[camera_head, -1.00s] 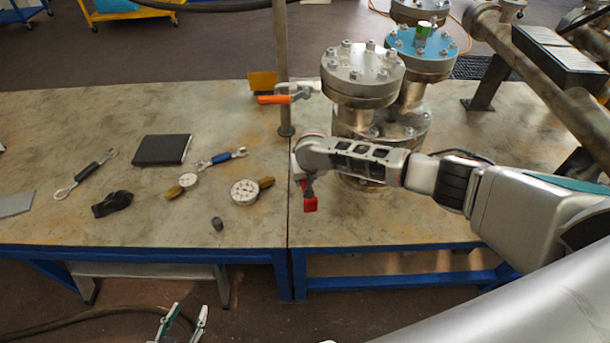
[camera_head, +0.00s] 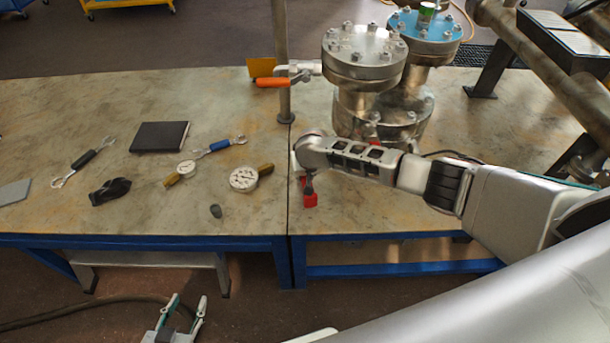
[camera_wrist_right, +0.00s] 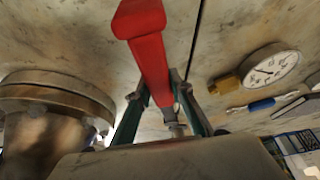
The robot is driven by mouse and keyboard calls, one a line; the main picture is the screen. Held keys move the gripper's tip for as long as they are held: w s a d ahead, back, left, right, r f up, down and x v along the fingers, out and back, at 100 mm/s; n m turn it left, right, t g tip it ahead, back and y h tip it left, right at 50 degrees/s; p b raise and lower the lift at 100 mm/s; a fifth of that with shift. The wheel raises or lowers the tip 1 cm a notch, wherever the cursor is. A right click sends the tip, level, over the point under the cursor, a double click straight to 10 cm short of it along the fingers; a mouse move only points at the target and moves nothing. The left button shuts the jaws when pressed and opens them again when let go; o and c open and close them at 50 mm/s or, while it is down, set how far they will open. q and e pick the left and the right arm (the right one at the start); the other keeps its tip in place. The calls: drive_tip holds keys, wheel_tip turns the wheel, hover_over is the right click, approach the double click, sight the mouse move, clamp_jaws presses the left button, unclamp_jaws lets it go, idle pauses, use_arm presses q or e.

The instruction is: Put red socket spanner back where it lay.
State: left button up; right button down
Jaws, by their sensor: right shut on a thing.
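The red socket spanner (camera_head: 309,194) is in my right gripper (camera_head: 308,182), over the bench just right of the seam between the two tops. In the right wrist view the spanner's red handle (camera_wrist_right: 150,62) stands out from between the two fingers of the right gripper (camera_wrist_right: 160,98), which is shut on it. Whether the spanner touches the bench is not clear, and its far end is hidden. My left gripper (camera_head: 187,303) is open and empty, low in front of the bench.
The flanged vessels (camera_head: 363,62) stand behind my right arm, with a small red spot (camera_head: 375,117) low on them. Dial gauges (camera_head: 243,178), a blue-handled spanner (camera_head: 219,147), a dark box (camera_head: 160,137) and a black-handled spanner (camera_head: 84,159) lie left. Bare bench (camera_head: 250,215) lies near the front seam.

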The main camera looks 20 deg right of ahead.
drive_tip(key=shift+f, duration=0.4)
drive_tip(key=c, duration=1.7)
unclamp_jaws()
drive_tip(key=shift+f, duration=0.1)
drive_tip(key=v, duration=1.2)
drive_tip(key=shift+a, duration=0.1)
